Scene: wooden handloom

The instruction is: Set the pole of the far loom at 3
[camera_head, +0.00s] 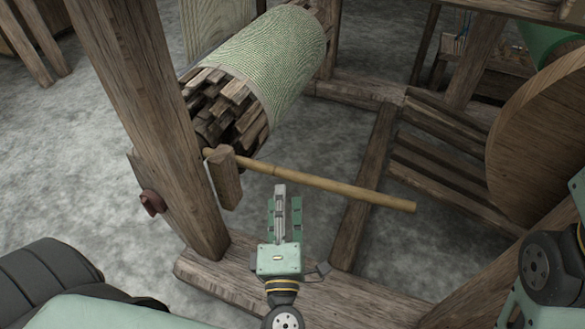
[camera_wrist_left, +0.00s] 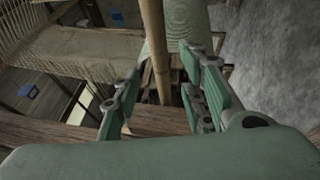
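The pole (camera_head: 320,183) is a slim bamboo-coloured rod. It runs from a small wooden block (camera_head: 226,178) beside the loom post to a free end at the right, sloping slightly down. My left gripper (camera_head: 283,198) is just below the pole's middle in the head view and is seen nearly edge-on. In the left wrist view, its green fingers (camera_wrist_left: 162,98) are spread apart and the pole (camera_wrist_left: 154,45) shows upright between them, apparently beyond the tips. I cannot tell whether they touch. No position numbers are legible. My right gripper is out of view.
A thick wooden post (camera_head: 150,120) stands left of the pole. Behind is a cloth-wrapped roll (camera_head: 275,50) with wooden slats at its end. A large wooden disc (camera_head: 545,135) is at the right. A floor beam (camera_head: 345,305) crosses below my left gripper.

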